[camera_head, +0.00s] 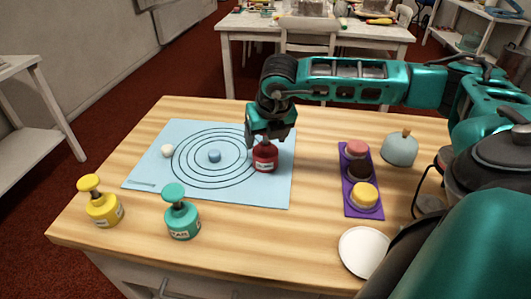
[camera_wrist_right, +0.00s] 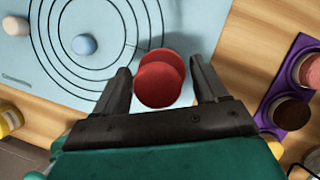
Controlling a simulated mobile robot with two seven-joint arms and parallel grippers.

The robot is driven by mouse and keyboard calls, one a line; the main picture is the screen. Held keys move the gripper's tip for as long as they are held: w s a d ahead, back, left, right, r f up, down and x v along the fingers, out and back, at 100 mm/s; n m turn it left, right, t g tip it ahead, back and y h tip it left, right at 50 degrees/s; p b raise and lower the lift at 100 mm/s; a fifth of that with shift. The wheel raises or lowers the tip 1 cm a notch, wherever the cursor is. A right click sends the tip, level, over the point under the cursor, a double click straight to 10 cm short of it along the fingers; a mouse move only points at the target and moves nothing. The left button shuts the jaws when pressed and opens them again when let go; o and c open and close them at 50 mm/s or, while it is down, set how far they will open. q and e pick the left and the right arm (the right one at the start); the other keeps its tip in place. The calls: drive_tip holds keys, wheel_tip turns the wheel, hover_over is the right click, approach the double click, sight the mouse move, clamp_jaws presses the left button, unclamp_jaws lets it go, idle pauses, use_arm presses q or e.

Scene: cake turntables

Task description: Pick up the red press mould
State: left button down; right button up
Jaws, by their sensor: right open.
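The red press mould (camera_head: 265,158) stands upright on the right part of the light blue mat (camera_head: 270,191), at the edge of the drawn rings. In the right wrist view its round red knob and body (camera_wrist_right: 159,82) show from above, between my fingers. My right gripper (camera_head: 268,140) is over the mould from above, with its fingers at the mould's upper part. In the right wrist view the gripper (camera_wrist_right: 165,88) is open, with a finger on either side of the mould and gaps visible. The mould's top is hidden by the gripper in the head view. My left gripper is not in view.
A yellow press mould (camera_head: 103,207) and a teal one (camera_head: 181,218) stand at the front left. A blue piece (camera_head: 214,156) and a white piece (camera_head: 167,151) lie on the mat. Right are a purple tray (camera_head: 348,202) with cakes, a grey dome (camera_head: 400,150) and a white plate (camera_head: 364,250).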

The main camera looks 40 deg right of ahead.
drive_tip(key=shift+w+f, duration=0.1)
drive_tip(key=shift+f, duration=0.2)
drive_tip(key=shift+c, duration=0.4)
drive_tip(key=c, duration=1.1)
